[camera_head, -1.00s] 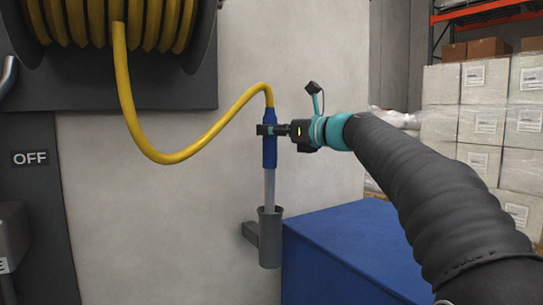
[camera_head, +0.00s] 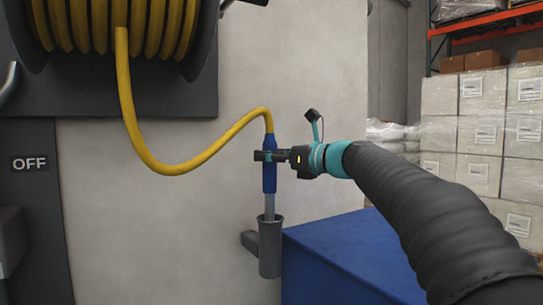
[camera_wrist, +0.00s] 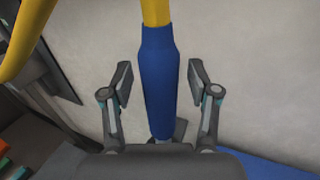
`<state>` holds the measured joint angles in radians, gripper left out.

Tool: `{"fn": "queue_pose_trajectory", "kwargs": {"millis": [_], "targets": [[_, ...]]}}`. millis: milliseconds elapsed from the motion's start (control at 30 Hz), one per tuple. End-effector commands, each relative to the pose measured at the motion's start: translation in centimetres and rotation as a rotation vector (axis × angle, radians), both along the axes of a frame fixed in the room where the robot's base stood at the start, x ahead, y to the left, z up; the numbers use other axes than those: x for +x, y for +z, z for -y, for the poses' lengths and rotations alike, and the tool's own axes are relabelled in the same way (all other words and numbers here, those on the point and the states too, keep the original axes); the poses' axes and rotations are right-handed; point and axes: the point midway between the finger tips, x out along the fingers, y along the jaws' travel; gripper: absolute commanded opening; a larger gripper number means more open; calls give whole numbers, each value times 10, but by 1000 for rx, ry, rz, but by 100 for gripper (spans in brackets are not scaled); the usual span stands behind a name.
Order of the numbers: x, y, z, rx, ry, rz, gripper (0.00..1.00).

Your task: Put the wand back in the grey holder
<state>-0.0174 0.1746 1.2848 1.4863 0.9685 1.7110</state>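The wand has a blue grip (camera_head: 269,178) and a grey tube, and it stands upright with its lower end inside the grey holder (camera_head: 270,248) on the wall. A short length of tube shows above the holder's rim; how deep the end sits is hidden. My gripper (camera_head: 268,156) is level with the upper part of the blue grip. In the wrist view the blue grip (camera_wrist: 159,85) is between the two fingers of my gripper (camera_wrist: 161,83), with a gap on each side. The fingers are open and not touching it.
A yellow hose (camera_head: 185,165) loops from the reel (camera_head: 110,50) to the wand's top. A blue box (camera_head: 350,255) stands right of the holder, below my arm. Wrapped cartons (camera_head: 480,135) are stacked at the back right. The wall left of the holder is clear.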

Motion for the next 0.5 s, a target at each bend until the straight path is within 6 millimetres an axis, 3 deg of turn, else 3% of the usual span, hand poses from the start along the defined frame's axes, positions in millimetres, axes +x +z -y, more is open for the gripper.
{"fn": "queue_pose_trajectory", "kwargs": {"millis": [300,500], "targets": [[0,4,1,-1,-1,1,60],[-17,4,26,0,-3,0,60]]}}
